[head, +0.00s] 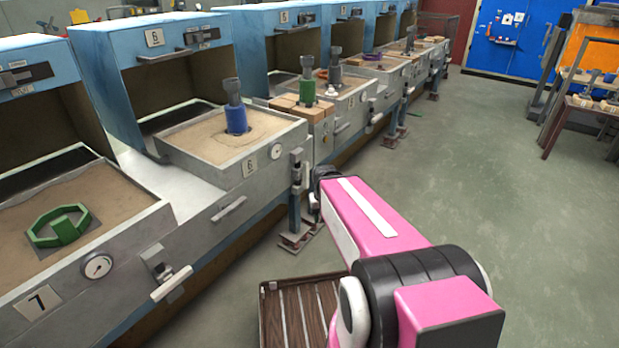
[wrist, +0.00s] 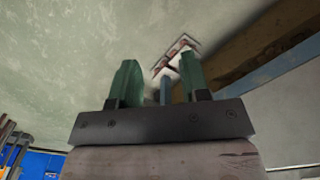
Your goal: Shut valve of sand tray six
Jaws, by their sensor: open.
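Sand tray six (head: 185,150) is a grey metal box of sand with a number 6 plate and a round gauge on its front. My gripper (wrist: 160,78) shows in the wrist view with two green fingers apart and nothing held. In the head view my pink arm reaches toward this corner and hides the gripper. The valve is not clear in the wrist view.
Tray seven (head: 60,285), with a green handwheel-like piece and its own valve (head: 165,270), is at the near left. A blue post (head: 294,208) stands on a floor plate below tray six's corner.

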